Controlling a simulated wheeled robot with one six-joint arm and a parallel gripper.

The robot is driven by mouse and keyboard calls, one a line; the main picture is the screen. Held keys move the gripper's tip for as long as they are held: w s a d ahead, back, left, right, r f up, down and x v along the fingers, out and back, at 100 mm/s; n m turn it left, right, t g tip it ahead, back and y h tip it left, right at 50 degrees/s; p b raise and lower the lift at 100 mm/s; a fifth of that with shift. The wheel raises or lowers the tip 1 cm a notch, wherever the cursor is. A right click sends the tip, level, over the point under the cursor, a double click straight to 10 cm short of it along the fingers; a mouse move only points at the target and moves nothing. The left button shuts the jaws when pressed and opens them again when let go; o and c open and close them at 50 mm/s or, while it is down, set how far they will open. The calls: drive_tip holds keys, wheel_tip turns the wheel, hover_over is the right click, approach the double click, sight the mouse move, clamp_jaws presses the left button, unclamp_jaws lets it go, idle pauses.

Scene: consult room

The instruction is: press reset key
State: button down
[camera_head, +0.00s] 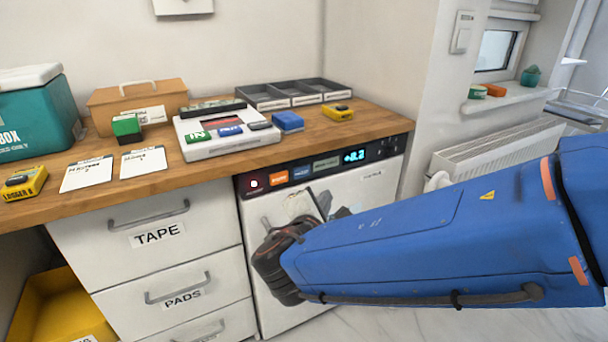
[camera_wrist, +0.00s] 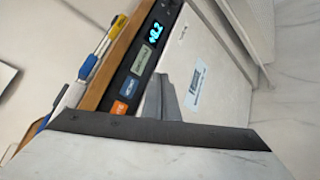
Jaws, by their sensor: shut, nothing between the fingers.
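A black control strip (camera_head: 318,168) runs along the top of the white appliance front (camera_head: 375,185) under the counter. The wrist view shows the orange key (camera_wrist: 119,108), blue key (camera_wrist: 130,87), grey-green key (camera_wrist: 142,60) and display (camera_wrist: 156,33). The key lettering is too small to read, so I cannot tell which is reset. My gripper (camera_wrist: 160,92) is shut and empty, apart from the keys, below the strip in the head view.
The wooden counter (camera_head: 225,165) overhangs the strip and holds a white device (camera_head: 215,145), grey trays (camera_head: 290,93) and yellow loggers (camera_head: 338,112). Drawers (camera_head: 150,235) stand left of the appliance. A radiator (camera_head: 500,145) is at the right.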

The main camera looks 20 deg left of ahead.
sight(308, 173)
drive_tip(key=shift+w+a, duration=0.1)
drive_tip(key=shift+w, duration=0.05)
drive_tip(key=shift+w+a, duration=1.4)
drive_tip(key=shift+a, duration=0.25)
drive_tip(key=shift+w+a, duration=1.35)
drive_tip(key=shift+a, duration=0.25)
drive_tip(key=shift+w, duration=0.1)
drive_tip(key=shift+w+a, duration=0.2)
drive_tip(key=shift+a, duration=0.1)
drive_tip(key=shift+w+a, duration=0.3)
drive_tip(key=shift+a, duration=0.1)
idle(0.9)
drive_tip(key=shift+s+d, duration=0.1)
drive_tip(key=shift+d, duration=0.05)
drive_tip(key=shift+s+d, duration=0.5)
drive_tip(key=shift+d, duration=0.1)
idle(0.4)
drive_tip(key=shift+s+d, duration=1.65)
drive_tip(key=shift+d, duration=0.25)
